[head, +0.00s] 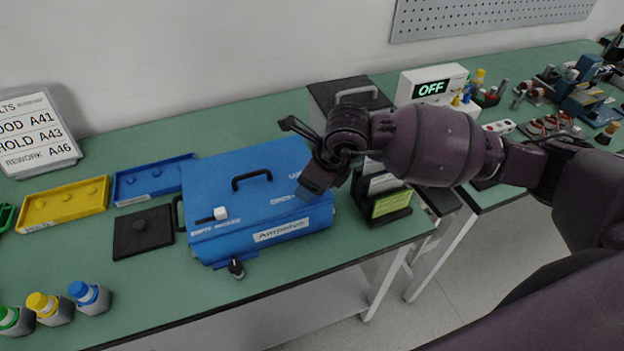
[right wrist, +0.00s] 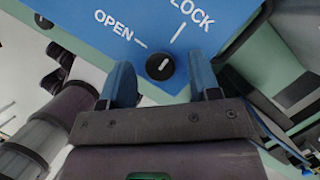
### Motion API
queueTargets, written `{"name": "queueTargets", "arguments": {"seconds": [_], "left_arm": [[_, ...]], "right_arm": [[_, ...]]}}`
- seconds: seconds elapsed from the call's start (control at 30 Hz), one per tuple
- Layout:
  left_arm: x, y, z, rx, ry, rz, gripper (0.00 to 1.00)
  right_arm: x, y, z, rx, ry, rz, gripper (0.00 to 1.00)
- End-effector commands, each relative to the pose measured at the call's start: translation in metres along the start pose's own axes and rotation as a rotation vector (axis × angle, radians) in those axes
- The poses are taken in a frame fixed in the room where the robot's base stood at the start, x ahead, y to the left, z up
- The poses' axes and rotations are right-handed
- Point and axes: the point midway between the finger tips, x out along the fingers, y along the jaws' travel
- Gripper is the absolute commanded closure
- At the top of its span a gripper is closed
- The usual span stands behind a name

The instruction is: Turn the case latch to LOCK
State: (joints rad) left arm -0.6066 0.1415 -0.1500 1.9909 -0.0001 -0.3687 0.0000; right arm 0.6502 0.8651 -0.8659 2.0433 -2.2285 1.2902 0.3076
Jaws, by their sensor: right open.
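The blue case (head: 240,181) sits closed on the green bench, with a dark handle on its lid. Its latch is a round black knob (right wrist: 160,66) with a short white mark, seen in the right wrist view. The mark slants up and right, roughly in line with the tick under LOCK; the OPEN tick is at upper left. My right gripper (right wrist: 163,80) is open, its two blue fingers on either side of the knob in the picture; I cannot tell if they touch it. In the head view my right gripper (head: 316,186) is over the case's right end and hides the knob.
A black box (head: 325,96) and a dark holder with a green label (head: 391,204) stand right of the case. Yellow (head: 64,205) and blue (head: 150,181) trays lie left. Several bottles (head: 91,297) stand front left. A white unit reads OFF (head: 432,88).

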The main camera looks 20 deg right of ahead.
Motion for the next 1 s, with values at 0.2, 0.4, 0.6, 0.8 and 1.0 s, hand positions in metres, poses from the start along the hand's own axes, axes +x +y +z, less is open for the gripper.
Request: {"name": "queueTargets", "arguments": {"seconds": [0.2, 0.4, 0.6, 0.8, 1.0], "left_arm": [[0.0, 0.0, 0.0, 0.001, 0.0, 0.0, 0.38], [0.0, -0.001, -0.003, 0.001, 0.004, 0.0, 0.38], [0.0, 0.0, -0.006, 0.002, 0.009, 0.001, 0.38], [0.001, 0.0, -0.009, 0.003, 0.012, 0.001, 0.38], [0.001, 0.0, -0.009, 0.003, 0.012, 0.001, 0.38]], "right_arm": [[-0.012, -0.001, 0.001, 0.0, -0.002, -0.001, 0.43], [-0.046, -0.001, 0.001, -0.002, -0.003, -0.003, 0.43], [-0.081, -0.001, 0.0, -0.001, -0.002, -0.003, 0.43], [-0.102, 0.0, 0.0, 0.0, -0.001, -0.001, 0.43], [-0.108, 0.0, 0.0, 0.0, 0.0, 0.0, 0.43]]}}
